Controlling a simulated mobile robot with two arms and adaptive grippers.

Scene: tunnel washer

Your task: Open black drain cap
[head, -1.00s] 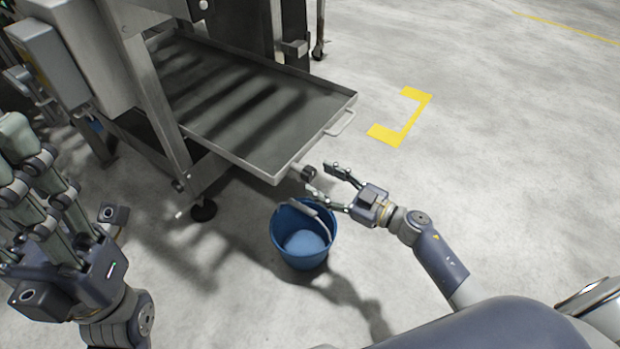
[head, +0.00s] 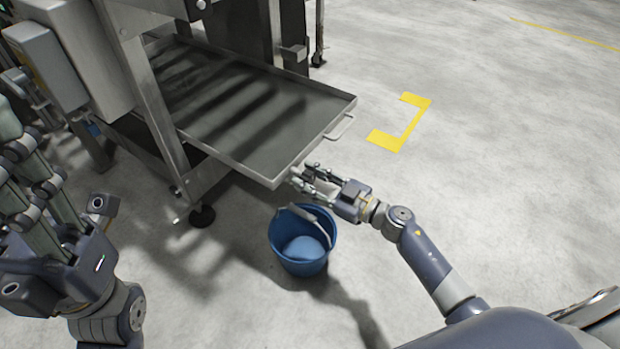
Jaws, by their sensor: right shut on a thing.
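The black drain cap (head: 311,171) sits at the front corner of the metal drip tray (head: 270,174), on a short outlet. It is mostly hidden by fingers. My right gripper (head: 307,178) reaches in from the right and is shut on the cap, with fingers on both sides of it. My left gripper (head: 32,190) is at the left edge, away from the tray. Its fingers point up and are partly cut off by the frame, so its opening is unclear.
A blue bucket (head: 301,262) with a raised handle stands on the floor just below the cap. A tray handle (head: 341,127) sticks out at the right. Machine legs (head: 202,214) stand left. Yellow floor marking (head: 410,125) lies on clear floor at right.

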